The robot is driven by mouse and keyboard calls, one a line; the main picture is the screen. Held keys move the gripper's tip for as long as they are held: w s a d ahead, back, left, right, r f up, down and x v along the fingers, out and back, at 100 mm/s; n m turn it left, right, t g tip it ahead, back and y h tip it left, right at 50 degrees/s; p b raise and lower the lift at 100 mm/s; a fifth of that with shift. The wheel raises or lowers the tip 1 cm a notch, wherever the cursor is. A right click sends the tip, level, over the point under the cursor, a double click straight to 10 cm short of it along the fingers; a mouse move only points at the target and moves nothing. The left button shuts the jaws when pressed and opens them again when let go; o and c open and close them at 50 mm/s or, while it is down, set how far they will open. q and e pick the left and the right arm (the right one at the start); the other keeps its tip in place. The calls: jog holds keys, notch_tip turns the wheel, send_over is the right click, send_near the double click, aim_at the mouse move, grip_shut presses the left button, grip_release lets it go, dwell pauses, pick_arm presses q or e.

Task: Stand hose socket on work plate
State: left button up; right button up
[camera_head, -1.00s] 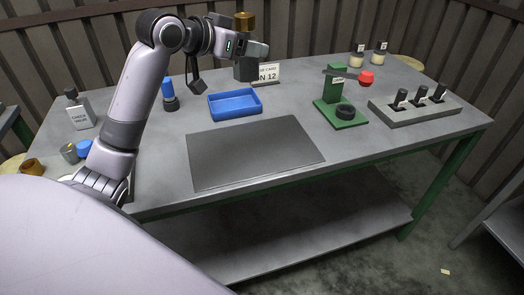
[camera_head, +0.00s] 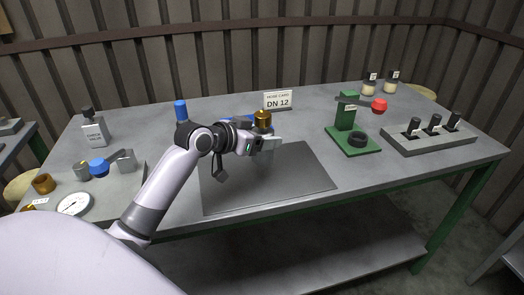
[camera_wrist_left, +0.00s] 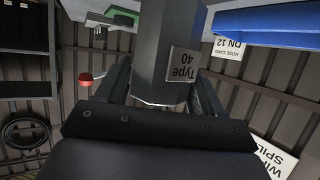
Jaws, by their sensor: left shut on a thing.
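The hose socket (camera_head: 262,115) has a brass-coloured top and a grey body. My left gripper (camera_head: 266,146) is shut on it and holds it upright. In the left wrist view its grey faceted body (camera_wrist_left: 165,40), with a "Type 40" label, sits between the fingers. The work plate (camera_head: 305,181) is a flat dark grey sheet on the table. The gripper and socket are over its far edge, near the middle. The socket's foot is hidden by the gripper, so I cannot tell whether it touches the plate. My right gripper is not in view.
A blue tray (camera_head: 228,121) lies behind my left arm, partly hidden. The "DN 12" card (camera_head: 278,101) stands behind the socket. A green stand (camera_head: 351,139) and a grey holder block (camera_head: 430,138) are at right. The plate's near and right areas are clear.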

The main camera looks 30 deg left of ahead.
pick_arm(q)
jog(key=shift+f, duration=1.95)
jog(key=shift+f, duration=0.1)
jog(key=o, duration=1.2)
jog(key=shift+f+b, duration=0.25)
jog(key=shift+b, duration=0.05)
jog(key=shift+c, duration=0.2)
jog(key=o, duration=0.4)
jog(key=shift+r, duration=0.2)
jog(key=v, duration=1.2)
jog(key=shift+s, duration=0.1)
